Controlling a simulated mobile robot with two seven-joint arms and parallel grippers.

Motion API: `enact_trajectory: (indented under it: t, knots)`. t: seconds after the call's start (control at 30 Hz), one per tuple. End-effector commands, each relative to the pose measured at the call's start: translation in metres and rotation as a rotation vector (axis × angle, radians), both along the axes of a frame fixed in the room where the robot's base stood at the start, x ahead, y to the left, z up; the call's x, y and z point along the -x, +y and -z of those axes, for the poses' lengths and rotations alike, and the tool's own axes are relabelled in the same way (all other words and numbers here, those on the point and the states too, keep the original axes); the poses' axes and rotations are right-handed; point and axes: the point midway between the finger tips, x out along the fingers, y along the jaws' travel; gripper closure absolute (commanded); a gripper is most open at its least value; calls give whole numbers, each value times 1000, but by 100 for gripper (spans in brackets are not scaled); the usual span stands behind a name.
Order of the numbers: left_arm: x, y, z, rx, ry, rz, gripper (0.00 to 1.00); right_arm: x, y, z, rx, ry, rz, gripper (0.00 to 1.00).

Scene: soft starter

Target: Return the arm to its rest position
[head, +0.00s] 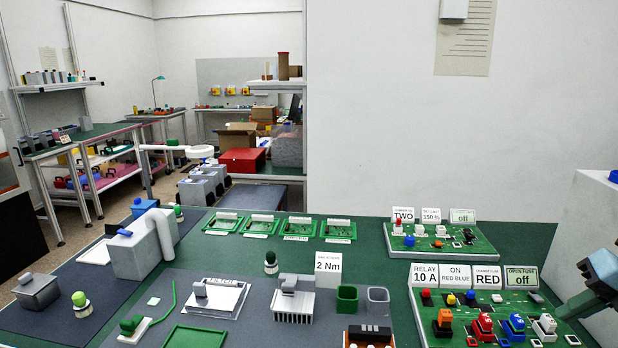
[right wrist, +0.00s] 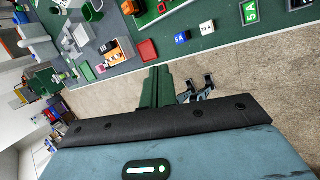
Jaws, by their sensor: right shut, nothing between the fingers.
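My right gripper (head: 566,311) comes in from the right edge of the head view, a blue-grey hand with dark green fingers. The fingers are together and empty, beside the right end of the front green circuit board (head: 470,318). In the right wrist view the shut fingers (right wrist: 157,84) point toward the bench edge, with pale floor on both sides of them. My left gripper is not in view.
The green bench (head: 365,262) carries a rear board (head: 455,248), label cards, colored relays and fuses, a grey boxy device (head: 140,255) and small bins (head: 377,300). A grey block (head: 595,215) stands at the right, close to my right arm.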

Motion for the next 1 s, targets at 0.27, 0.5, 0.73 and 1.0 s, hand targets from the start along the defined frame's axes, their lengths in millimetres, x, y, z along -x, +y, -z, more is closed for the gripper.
enact_trajectory:
  t: [0.27, 0.5, 0.73, 1.0]
  knots:
    - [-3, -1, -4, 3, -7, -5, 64, 23, 1, 90, -377, -29, 256, 100]
    - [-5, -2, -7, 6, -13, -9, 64, 51, 9, 163, -645, -28, 536, 100]
    - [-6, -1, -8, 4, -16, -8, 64, 89, 25, 230, -854, 6, 844, 100]
    - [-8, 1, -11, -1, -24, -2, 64, 146, 62, 302, -1039, 98, 1238, 100]
